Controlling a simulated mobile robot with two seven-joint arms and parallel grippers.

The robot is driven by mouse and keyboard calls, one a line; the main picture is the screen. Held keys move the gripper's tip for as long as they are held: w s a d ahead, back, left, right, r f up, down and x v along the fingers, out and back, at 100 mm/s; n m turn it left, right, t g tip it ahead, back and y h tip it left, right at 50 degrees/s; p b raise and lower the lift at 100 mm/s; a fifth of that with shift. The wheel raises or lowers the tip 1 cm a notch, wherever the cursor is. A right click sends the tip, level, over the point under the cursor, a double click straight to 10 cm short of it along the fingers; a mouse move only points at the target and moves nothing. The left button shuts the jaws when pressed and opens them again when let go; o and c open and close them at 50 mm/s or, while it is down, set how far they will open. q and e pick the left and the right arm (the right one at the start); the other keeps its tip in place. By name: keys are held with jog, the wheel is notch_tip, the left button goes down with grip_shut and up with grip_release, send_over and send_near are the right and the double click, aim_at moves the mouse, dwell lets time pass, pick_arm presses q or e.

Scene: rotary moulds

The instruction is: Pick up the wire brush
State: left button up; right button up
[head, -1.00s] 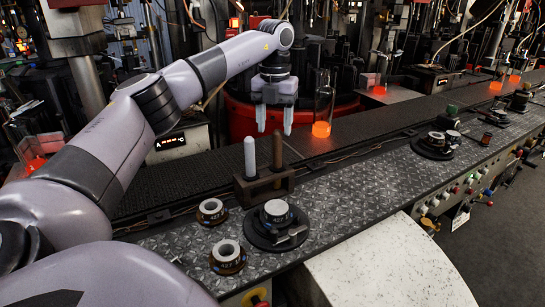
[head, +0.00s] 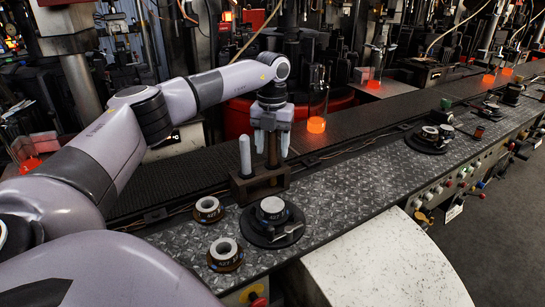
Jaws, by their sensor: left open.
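A dark brown holder (head: 262,187) stands on the patterned metal bench. Two upright sticks are in it: a pale grey one (head: 245,157) and a brown one (head: 273,158). The brown one looks like a wooden handle and may be the wire brush; I cannot see bristles. My left gripper (head: 271,149) points down over the holder, open, with its pale fingers on either side of the brown stick's upper part. I cannot tell whether they touch it. The pale grey stick is just left of the fingers. My right gripper is not in view.
A round dark mould (head: 268,238) and two ring-shaped parts (head: 208,208) (head: 225,251) lie in front of the holder. A glowing glass piece (head: 316,125) stands behind on the dark conveyor (head: 365,119).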

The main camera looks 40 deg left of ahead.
pick_arm(q)
grip_shut()
jog(key=shift+r, duration=0.15)
